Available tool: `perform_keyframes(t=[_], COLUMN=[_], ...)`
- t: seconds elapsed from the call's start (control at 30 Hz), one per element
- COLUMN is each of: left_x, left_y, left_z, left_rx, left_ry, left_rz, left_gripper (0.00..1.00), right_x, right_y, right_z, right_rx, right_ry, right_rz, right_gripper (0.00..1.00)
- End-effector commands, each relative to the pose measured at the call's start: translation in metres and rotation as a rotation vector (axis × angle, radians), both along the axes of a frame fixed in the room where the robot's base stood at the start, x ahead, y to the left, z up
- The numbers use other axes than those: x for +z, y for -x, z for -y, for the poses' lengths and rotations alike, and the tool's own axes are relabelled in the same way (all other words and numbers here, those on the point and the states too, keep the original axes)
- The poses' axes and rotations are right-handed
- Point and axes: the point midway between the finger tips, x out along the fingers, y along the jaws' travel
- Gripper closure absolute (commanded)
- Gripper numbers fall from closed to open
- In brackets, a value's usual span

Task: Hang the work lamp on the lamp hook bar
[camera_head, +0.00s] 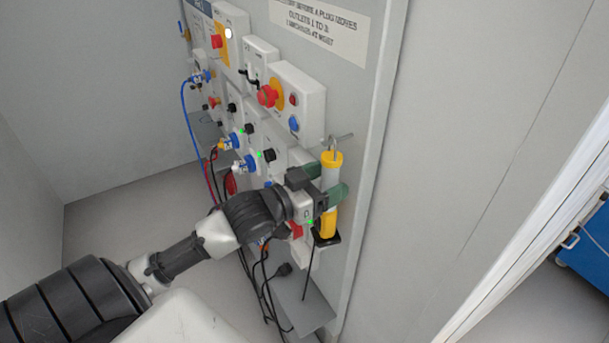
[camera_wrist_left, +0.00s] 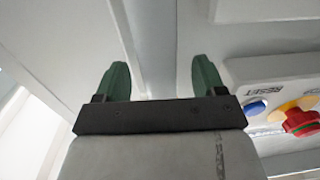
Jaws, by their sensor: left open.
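The work lamp (camera_head: 331,172), yellow at both ends with a pale middle, stands nearly upright against the panel in the head view. Its top wire hook (camera_head: 332,145) is at the lamp hook bar (camera_head: 344,136), a short metal rod; it looks hung there, though the exact contact is too small to tell. My left gripper (camera_head: 326,181) is open, its green fingers showing on either side of the lamp. The left wrist view shows the same open gripper (camera_wrist_left: 160,78) with a gap between its fingers and no lamp visible. My right gripper is not in view.
The panel (camera_head: 365,160) carries several switch boxes, a red emergency button (camera_head: 266,95) and plugged connectors left of the lamp. Cables (camera_head: 266,285) hang below my left wrist near a grey shelf (camera_head: 308,306). A blue cabinet (camera_head: 588,240) stands at the far right.

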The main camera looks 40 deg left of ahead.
Motion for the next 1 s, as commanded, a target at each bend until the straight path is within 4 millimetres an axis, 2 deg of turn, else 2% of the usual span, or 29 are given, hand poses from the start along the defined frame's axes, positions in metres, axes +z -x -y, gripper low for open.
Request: perform_keyframes(t=[0.23, 0.5, 0.7, 1.0], left_x=[-0.005, -0.003, -0.001, 0.001], left_y=[0.038, 0.074, 0.089, 0.094], left_z=[-0.013, -0.025, -0.031, -0.033], left_rx=[-0.001, -0.002, -0.002, -0.002], left_ry=[-0.004, -0.003, -0.002, -0.001], left_rz=[-0.004, -0.002, 0.001, 0.003], left_gripper=[0.3, 0.3, 0.3, 0.3], right_x=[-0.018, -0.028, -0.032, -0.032], right_y=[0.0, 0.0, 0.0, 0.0], right_z=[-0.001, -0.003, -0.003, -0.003], right_rx=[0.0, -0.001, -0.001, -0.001], right_ry=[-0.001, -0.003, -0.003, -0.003], right_rz=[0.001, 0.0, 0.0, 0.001], right_gripper=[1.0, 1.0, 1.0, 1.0])
